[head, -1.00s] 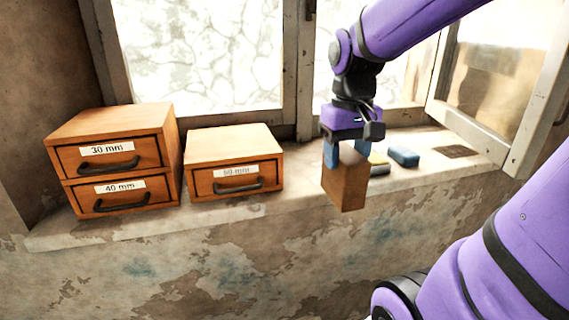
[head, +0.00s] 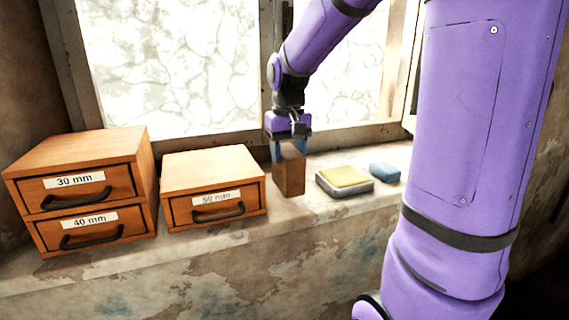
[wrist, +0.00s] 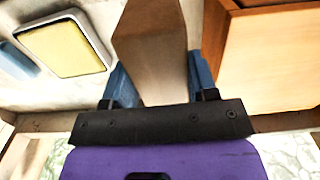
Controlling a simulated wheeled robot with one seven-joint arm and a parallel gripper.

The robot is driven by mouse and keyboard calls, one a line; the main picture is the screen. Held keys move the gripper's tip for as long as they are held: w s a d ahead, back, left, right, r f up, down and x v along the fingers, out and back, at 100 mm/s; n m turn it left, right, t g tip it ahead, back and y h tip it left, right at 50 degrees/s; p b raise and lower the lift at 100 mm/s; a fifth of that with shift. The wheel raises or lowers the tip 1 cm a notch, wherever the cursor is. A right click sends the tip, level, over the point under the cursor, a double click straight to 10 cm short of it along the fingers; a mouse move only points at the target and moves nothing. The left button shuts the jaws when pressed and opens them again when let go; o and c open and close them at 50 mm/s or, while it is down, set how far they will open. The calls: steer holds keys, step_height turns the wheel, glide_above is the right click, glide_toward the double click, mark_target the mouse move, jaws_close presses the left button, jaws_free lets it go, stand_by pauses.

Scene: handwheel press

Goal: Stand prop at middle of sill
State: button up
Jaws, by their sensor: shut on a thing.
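The prop is a brown wooden block (head: 290,176), upright on or just above the sill (head: 322,210), between the 50 mm drawer box and the yellow pad; I cannot tell whether its base touches. My gripper (head: 289,152) is shut on its upper part from above. In the wrist view the block (wrist: 150,40) runs between the blue fingers (wrist: 160,85). Its lower end is cut off there.
The single drawer box (head: 213,186) stands close left of the block, a stacked drawer box (head: 84,190) farther left. A yellow pad in a grey tray (head: 345,181) and a blue block (head: 385,172) lie right. The window (head: 170,70) is behind.

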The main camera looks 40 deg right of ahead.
steer(key=shift+w+d+f, duration=0.1)
steer(key=shift+w+d, duration=0.1)
steer(key=shift+w, duration=0.6)
steer(key=shift+w+f, duration=0.2)
steer(key=shift+f, duration=1.55)
steer(key=shift+f, duration=0.1)
steer(key=o, duration=1.1)
steer(key=shift+c, duration=0.2)
